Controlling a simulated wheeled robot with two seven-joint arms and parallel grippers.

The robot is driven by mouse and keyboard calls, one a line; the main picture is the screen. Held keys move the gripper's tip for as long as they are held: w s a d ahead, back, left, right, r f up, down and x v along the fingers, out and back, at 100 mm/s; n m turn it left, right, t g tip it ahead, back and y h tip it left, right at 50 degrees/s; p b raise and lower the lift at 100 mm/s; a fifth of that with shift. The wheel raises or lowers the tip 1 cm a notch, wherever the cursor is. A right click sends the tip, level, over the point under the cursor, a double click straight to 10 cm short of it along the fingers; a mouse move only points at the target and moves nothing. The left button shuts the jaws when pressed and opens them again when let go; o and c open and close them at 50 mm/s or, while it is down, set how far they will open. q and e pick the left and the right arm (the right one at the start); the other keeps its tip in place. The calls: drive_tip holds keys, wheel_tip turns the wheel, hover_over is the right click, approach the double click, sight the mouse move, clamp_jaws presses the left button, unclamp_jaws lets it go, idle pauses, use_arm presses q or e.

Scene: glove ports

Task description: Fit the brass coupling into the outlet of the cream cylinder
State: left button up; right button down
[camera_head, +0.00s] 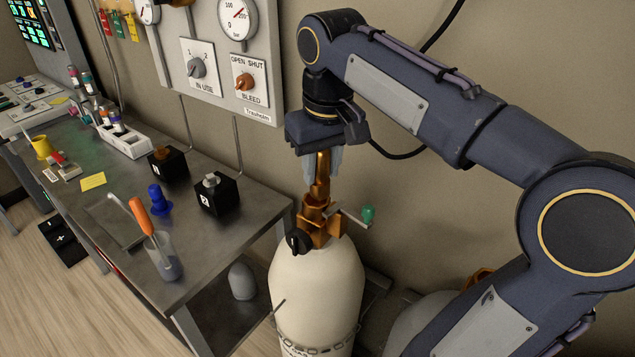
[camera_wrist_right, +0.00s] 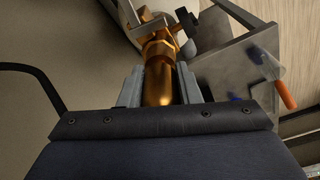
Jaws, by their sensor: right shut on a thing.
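The cream cylinder (camera_head: 315,280) stands upright beside the bench, with a brass valve (camera_head: 322,232) on top. The valve has a black knob (camera_head: 298,241) and a lever with a green tip (camera_head: 368,214). My right gripper (camera_head: 322,165) is above the valve, shut on the brass coupling (camera_head: 321,180). In the right wrist view the coupling (camera_wrist_right: 158,85) lies between the two grey fingers, and its far end meets the valve's outlet (camera_wrist_right: 157,45) or overlaps it in the picture. I cannot tell how deep it sits. My left gripper is not in view.
A metal bench (camera_head: 185,290) stands left of the cylinder, holding two black blocks, a beaker (camera_head: 163,257) with tools, a blue stopper and a vial rack (camera_head: 122,140). A gauge panel (camera_head: 215,60) hangs on the wall behind. A chain crosses the cylinder.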

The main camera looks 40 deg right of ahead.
sight(318, 184)
drive_tip(key=shift+w+d+f, duration=0.15)
drive_tip(key=shift+w+f, duration=0.35)
drive_tip(key=shift+f, duration=0.1)
drive_tip(key=f, duration=0.3)
drive_tip(key=shift+w+d+f, duration=0.1)
drive_tip(key=shift+w+d, duration=0.05)
drive_tip(key=shift+w, duration=0.2)
drive_tip(key=shift+f, duration=0.35)
drive_tip(key=shift+f, duration=0.15)
drive_tip(key=c, duration=1.1)
unclamp_jaws()
drive_tip(key=shift+o, duration=0.2)
